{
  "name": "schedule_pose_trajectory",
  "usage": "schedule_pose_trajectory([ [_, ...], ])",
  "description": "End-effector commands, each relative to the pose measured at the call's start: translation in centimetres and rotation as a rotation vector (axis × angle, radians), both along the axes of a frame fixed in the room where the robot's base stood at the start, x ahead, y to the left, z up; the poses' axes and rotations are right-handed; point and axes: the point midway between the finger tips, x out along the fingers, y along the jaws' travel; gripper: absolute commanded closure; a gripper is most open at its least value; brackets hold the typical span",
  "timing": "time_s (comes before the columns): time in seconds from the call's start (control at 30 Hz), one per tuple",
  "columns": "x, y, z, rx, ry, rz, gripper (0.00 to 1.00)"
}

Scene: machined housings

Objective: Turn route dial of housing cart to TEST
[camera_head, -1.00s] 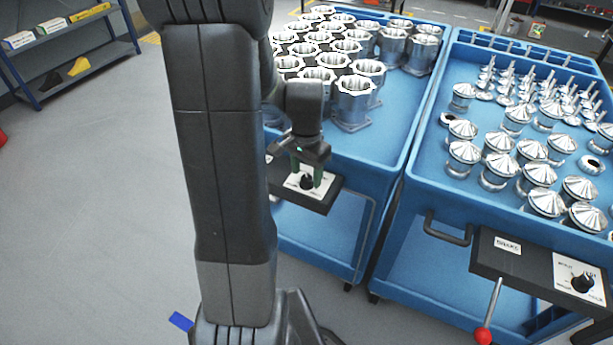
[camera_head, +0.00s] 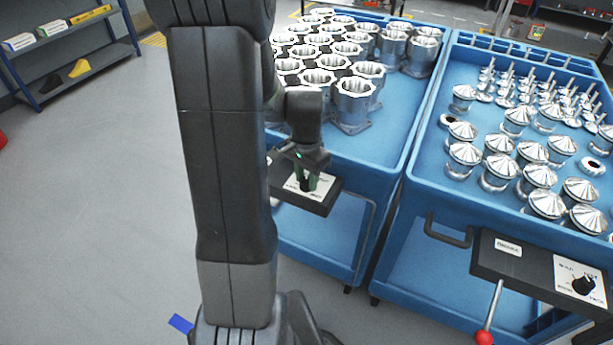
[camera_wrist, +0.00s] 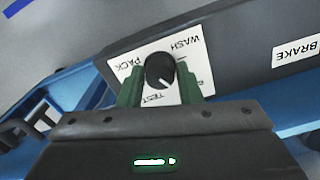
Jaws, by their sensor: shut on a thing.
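The housing cart (camera_head: 398,160) is the blue cart carrying rows of silver housings. On its near edge is a black panel with a white dial plate, which shows in the wrist view (camera_wrist: 190,92). The route dial (camera_wrist: 158,70) is a round black knob with a white pointer mark. The mark faces the lower side of the plate, near the TEST label; PACK is at left, WASH at upper right, and a fourth label is partly hidden. My gripper (camera_wrist: 160,76) has its green fingers on either side of the knob, shut on it. It also shows in the head view (camera_head: 306,180).
A second blue cart (camera_head: 425,190) stands close at right, with silver parts, a black panel, another dial (camera_head: 583,284) and a red-tipped lever (camera_head: 485,337). A BRAKE label (camera_wrist: 296,53) is beside the route dial. Open floor (camera_head: 90,200) lies at left.

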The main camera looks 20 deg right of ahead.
Motion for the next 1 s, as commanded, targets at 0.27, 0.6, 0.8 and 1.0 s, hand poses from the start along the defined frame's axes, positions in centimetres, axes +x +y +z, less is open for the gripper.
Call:
schedule_pose_trajectory([
  [0.27, 0.03, -0.03, 0.09, -0.001, -0.001, -0.149, 0.91],
  [0.6, 0.07, -0.05, 0.12, -0.001, -0.002, -0.461, 0.91],
  [0.8, 0.08, -0.05, 0.13, -0.001, -0.002, -0.646, 0.91],
  [1.0, 0.08, -0.06, 0.13, -0.001, -0.002, -0.806, 0.91],
])
